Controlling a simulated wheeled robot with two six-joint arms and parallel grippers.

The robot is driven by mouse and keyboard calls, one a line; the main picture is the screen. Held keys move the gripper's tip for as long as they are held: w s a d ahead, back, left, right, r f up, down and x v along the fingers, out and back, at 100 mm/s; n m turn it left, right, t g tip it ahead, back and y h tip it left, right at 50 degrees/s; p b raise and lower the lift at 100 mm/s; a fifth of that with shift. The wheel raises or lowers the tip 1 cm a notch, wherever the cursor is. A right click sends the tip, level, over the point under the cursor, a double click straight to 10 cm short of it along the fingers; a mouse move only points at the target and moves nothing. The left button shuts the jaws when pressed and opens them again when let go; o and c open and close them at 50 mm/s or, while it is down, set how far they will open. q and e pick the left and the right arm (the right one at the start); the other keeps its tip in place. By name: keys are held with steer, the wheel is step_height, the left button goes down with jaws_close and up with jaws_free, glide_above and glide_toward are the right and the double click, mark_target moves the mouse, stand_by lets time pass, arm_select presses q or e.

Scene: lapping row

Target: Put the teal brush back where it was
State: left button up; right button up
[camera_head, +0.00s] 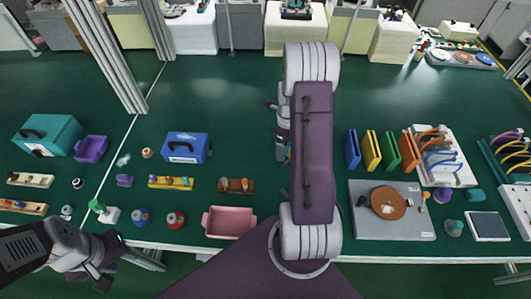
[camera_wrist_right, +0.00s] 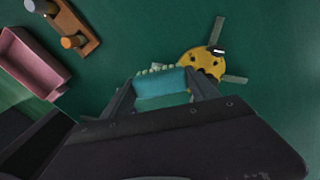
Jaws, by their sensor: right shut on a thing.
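My right gripper (camera_wrist_right: 160,92) is shut on the teal brush (camera_wrist_right: 160,82), which shows as a teal block with pale bristles along its far edge in the right wrist view. In the head view a small part of the brush (camera_head: 281,152) shows beside my right arm, below the right gripper (camera_head: 283,135). Green surface lies around it, and I cannot tell its height above that. A yellow round piece with grey arms (camera_wrist_right: 203,66) lies just beyond the brush in the right wrist view. My left gripper (camera_head: 110,262) is open and empty at the lower left, near the table's front edge.
A pink bin (camera_head: 230,223) and a brown block with upright pegs (camera_head: 235,186) lie left of my right arm. A blue toolbox (camera_head: 186,148) stands farther left. A grey plate with a brown disc (camera_head: 410,225) and several coloured upright boards (camera_head: 372,150) are at right.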

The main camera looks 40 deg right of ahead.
glide_above(265, 156)
step_height(265, 156, down, 5)
steer(key=shift+f+p, duration=0.1)
steer(key=shift+p, duration=0.2)
step_height(265, 156, down, 4)
steer(key=shift+s+r, duration=0.1)
steer(key=shift+r, duration=0.05)
steer(key=shift+d, duration=0.1)
steer(key=shift+f, duration=0.3)
steer(key=o, duration=1.2)
